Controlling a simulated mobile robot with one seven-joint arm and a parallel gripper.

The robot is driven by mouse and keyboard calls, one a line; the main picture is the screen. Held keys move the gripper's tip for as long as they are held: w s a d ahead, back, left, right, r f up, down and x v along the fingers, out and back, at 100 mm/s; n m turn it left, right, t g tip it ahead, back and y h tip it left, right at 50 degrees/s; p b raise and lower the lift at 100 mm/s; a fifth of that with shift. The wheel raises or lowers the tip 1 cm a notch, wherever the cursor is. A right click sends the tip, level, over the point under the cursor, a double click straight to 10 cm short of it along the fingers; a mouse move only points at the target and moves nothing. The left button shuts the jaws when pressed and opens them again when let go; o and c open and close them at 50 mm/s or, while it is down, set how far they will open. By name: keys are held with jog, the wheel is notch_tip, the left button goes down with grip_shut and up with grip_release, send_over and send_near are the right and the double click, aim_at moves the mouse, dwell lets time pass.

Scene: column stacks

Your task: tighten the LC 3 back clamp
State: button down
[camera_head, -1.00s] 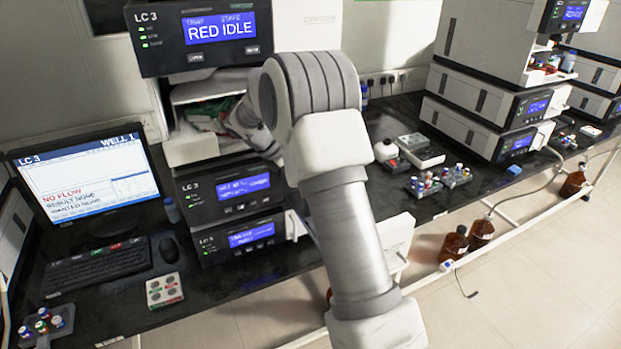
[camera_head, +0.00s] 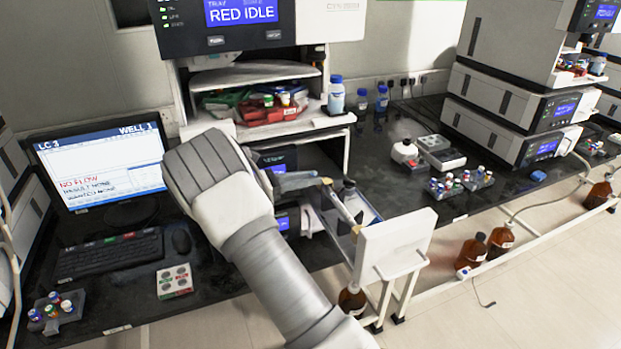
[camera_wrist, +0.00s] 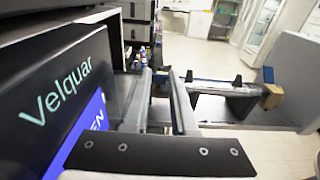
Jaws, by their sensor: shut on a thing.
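The LC 3 instrument stands at the left, its top screen (camera_head: 240,11) reading RED IDLE. A drawer with a white front panel (camera_head: 398,243) is pulled out from its lower part. A pale, slim column (camera_head: 341,209) lies along the drawer; in the wrist view the column (camera_wrist: 218,87) lies across, beyond my fingers. My gripper (camera_head: 312,182) reaches in from the left to the column's back end; its two fingers (camera_wrist: 161,76) also show in the wrist view. They are shut at the back clamp (camera_head: 326,181), which is small and mostly hidden by the fingers.
A monitor (camera_head: 100,165) and keyboard (camera_head: 108,255) stand left. Brown bottles (camera_head: 472,251) stand on the floor at right. Vial racks (camera_head: 460,183) sit on the bench.

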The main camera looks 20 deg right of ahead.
jog(key=shift+a+f+h, duration=0.15)
jog(key=shift+f+h, duration=0.1)
jog(key=shift+h, duration=0.25)
jog(key=c, duration=0.7)
grip_release()
jog(key=a, duration=1.1)
jog(key=a+b, duration=0.1)
jog(key=a, duration=0.5)
jog(key=shift+s+a+f, duration=0.15)
jog(key=shift+s+a, duration=0.05)
jog(key=shift+s, duration=0.1)
